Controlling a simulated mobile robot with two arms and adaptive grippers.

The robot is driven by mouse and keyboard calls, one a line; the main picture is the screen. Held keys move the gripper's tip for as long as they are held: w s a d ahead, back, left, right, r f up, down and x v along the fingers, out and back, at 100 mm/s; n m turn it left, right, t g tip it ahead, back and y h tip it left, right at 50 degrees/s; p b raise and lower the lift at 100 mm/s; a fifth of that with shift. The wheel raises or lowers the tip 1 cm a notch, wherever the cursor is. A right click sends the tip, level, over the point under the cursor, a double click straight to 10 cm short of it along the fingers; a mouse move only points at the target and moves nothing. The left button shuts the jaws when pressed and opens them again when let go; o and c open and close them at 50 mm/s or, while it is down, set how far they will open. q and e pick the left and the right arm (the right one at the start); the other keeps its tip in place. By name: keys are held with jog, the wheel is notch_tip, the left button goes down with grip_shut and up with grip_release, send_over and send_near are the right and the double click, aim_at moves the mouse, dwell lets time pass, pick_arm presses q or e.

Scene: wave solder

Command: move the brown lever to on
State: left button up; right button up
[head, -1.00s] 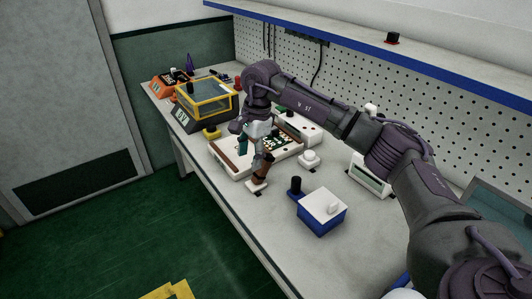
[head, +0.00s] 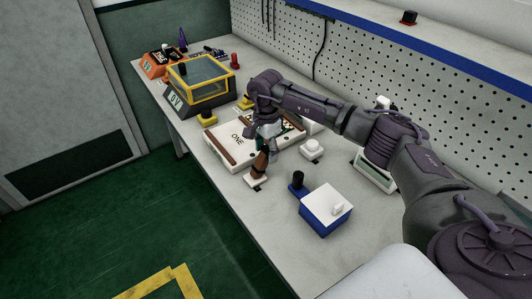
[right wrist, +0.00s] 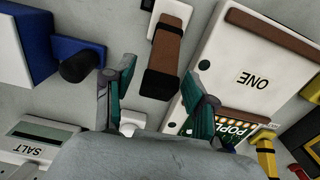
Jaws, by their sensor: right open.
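The brown lever (head: 260,164) stands up at a slight tilt from a small white base (head: 255,181) near the bench's front edge. In the right wrist view the lever (right wrist: 164,60) shows a dark band near its end, and its white base (right wrist: 172,12) is at the top. My right gripper (head: 268,142) is open and empty, just behind the lever's upper end. In the right wrist view the gripper's teal fingers (right wrist: 158,85) lie to either side of the lever's end. I cannot tell whether they touch it. My left gripper is not in view.
A white panel marked ONE (head: 228,146) lies left of the lever. A blue and white box (head: 325,208) and a blue-based black knob (head: 298,182) stand to the right. A white button (head: 312,149) is behind. A yellow-framed case (head: 200,85) stands farther left.

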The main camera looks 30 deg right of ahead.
jog(key=shift+f, duration=1.2)
jog(key=shift+c, duration=0.8)
jog(key=c, duration=0.8)
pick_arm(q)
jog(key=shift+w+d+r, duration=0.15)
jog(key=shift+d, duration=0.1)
pick_arm(e)
grip_shut()
